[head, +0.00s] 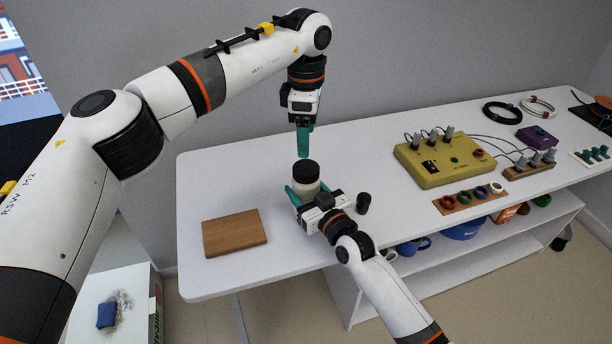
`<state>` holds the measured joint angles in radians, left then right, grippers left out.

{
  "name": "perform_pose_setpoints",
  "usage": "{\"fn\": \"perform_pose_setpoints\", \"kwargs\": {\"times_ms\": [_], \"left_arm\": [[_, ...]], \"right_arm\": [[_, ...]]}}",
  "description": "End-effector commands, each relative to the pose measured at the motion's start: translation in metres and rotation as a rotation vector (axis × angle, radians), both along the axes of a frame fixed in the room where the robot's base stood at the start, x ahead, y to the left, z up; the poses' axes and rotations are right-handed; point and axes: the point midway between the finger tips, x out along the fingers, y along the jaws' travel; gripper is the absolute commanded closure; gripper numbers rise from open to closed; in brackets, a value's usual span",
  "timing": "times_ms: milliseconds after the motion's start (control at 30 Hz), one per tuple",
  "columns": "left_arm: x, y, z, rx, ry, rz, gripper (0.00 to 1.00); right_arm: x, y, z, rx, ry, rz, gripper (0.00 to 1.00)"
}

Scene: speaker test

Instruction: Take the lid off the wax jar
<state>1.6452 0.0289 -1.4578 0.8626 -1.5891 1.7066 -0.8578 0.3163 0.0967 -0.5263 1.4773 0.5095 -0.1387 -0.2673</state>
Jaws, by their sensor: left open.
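The wax jar (306,187) is pale with a black lid (306,171) on its top. It looks upright at the near-left part of the white table; its lower part is hidden by my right gripper. My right gripper (306,192) comes from the front with one teal finger on each side of the jar body, and looks shut on it. My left gripper (303,142) points straight down above the lid, apart from it. Its teal fingers overlap in this view, open with nothing seen between them.
A wooden board (234,233) lies left of the jar on the white table (225,180). A small black cylinder (363,202) stands close to the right gripper. A yellow box with knobs (445,160), a wooden strip of coloured rings (470,199) and cables are farther right.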

Motion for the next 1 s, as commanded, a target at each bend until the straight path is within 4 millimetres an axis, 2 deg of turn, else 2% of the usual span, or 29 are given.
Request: {"fn": "perform_pose_setpoints", "kwargs": {"times_ms": [167, 500, 700, 833, 1000], "left_arm": [[0.0000, 0.0000, -0.0001, 0.000, 0.000, -0.234, 0.30], [0.0000, -0.0001, -0.0001, 0.000, 0.000, -0.955, 0.30], [-0.0001, -0.0002, -0.0001, 0.000, 0.000, -1.308, 0.30], [-0.0001, -0.0002, -0.0001, 0.000, 0.000, -1.448, 0.30], [-0.0002, -0.0001, -0.0042, -0.001, 0.001, -1.523, 0.30]], "right_arm": [[-0.0001, -0.0003, -0.0003, 0.000, 0.001, 0.000, 1.00], [-0.0001, -0.0003, -0.0005, 0.000, 0.001, 0.000, 1.00], [-0.0001, -0.0003, -0.0005, 0.000, 0.001, 0.000, 1.00], [-0.0001, -0.0003, -0.0006, 0.000, 0.001, 0.000, 1.00], [0.0000, -0.0004, -0.0007, 0.000, 0.001, 0.000, 1.00]]}}
